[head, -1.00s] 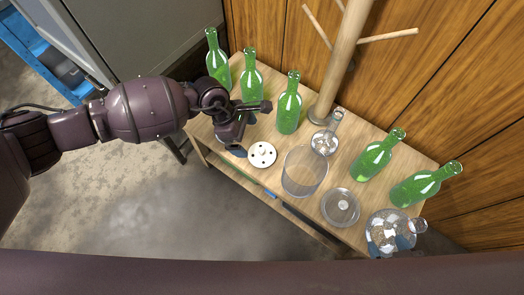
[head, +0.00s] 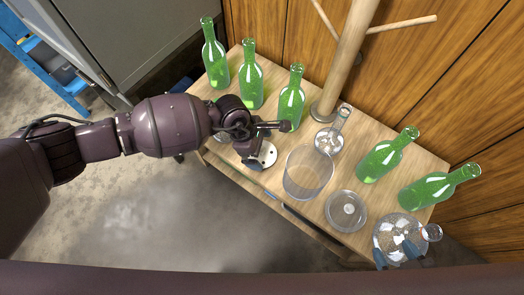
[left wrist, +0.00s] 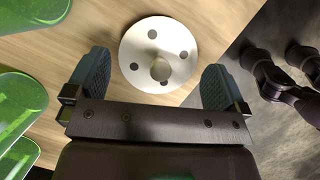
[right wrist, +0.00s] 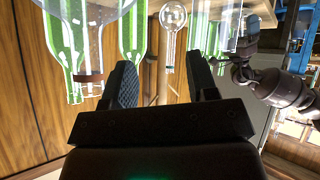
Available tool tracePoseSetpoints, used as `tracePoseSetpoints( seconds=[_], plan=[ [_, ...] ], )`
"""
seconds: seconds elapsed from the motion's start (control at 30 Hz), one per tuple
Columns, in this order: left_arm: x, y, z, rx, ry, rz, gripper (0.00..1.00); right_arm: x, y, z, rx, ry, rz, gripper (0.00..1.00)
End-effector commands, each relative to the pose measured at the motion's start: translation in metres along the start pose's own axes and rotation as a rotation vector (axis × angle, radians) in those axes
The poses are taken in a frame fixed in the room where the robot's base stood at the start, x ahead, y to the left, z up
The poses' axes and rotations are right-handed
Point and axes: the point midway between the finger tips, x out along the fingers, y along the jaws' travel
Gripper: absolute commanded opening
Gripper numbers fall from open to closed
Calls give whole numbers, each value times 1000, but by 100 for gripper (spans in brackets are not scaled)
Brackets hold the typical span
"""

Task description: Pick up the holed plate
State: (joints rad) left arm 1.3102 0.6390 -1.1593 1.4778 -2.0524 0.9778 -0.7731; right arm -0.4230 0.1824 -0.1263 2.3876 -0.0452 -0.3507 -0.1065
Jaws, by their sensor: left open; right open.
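The holed plate (head: 268,153) is a white disc with several dark holes, lying flat on the wooden table.
A clear beaker (head: 307,173) stands just right of the plate, with a glass dish (head: 346,210) beyond it. Green bottles (head: 292,98) line the back and right. A small flask (head: 329,137) stands near the wooden post (head: 349,60). The table's front edge is close to the plate.

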Motion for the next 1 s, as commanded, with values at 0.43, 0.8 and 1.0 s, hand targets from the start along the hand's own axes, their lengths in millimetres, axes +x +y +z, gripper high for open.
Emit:
tracePoseSetpoints(
  seconds=[0.43, 0.8, 1.0],
  plan=[
    [19, 0, -2, 0, 1, 1, 91, 1, 2, 0, 21, 36, 11, 53],
    [18, 0, -2, -1, 1, 0, 68, 1, 2, 2, 21, 31, 11, 53],
    [1, 2, 5, 2, 2, 6, 68, 0, 4, -5, 14, 29, 15, 53]
  ],
)
